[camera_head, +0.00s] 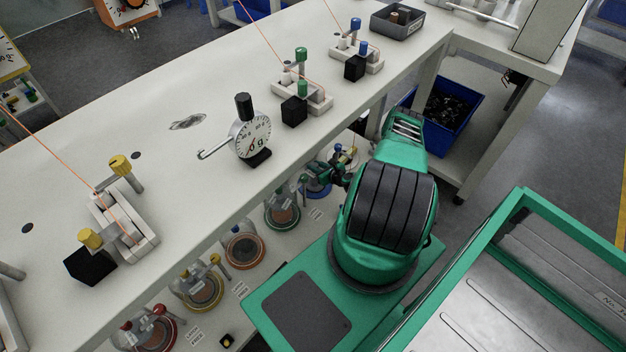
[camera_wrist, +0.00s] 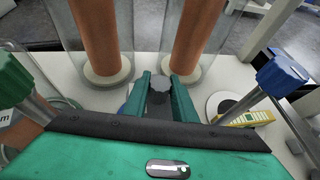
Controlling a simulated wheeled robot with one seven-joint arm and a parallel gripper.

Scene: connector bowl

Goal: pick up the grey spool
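My gripper (camera_wrist: 160,88) shows in the wrist view with its two green fingers apart. A dark grey ribbed knob (camera_wrist: 159,86) lies between the fingers in the picture; I cannot tell whether they touch it. Beyond it stand two copper-coloured columns, a left one (camera_wrist: 97,35) and a right one (camera_wrist: 192,35), on pale round bases, behind clear walls. I cannot tell which thing is the grey spool.
In the wrist view a green knob (camera_wrist: 12,80) is at the left, a blue knob (camera_wrist: 281,74) and a yellow device (camera_wrist: 247,119) at the right. In the head view, clear vessels with coloured rims line the shelf under the bench top (camera_head: 200,85). A blue bin (camera_head: 447,110) stands behind my arm.

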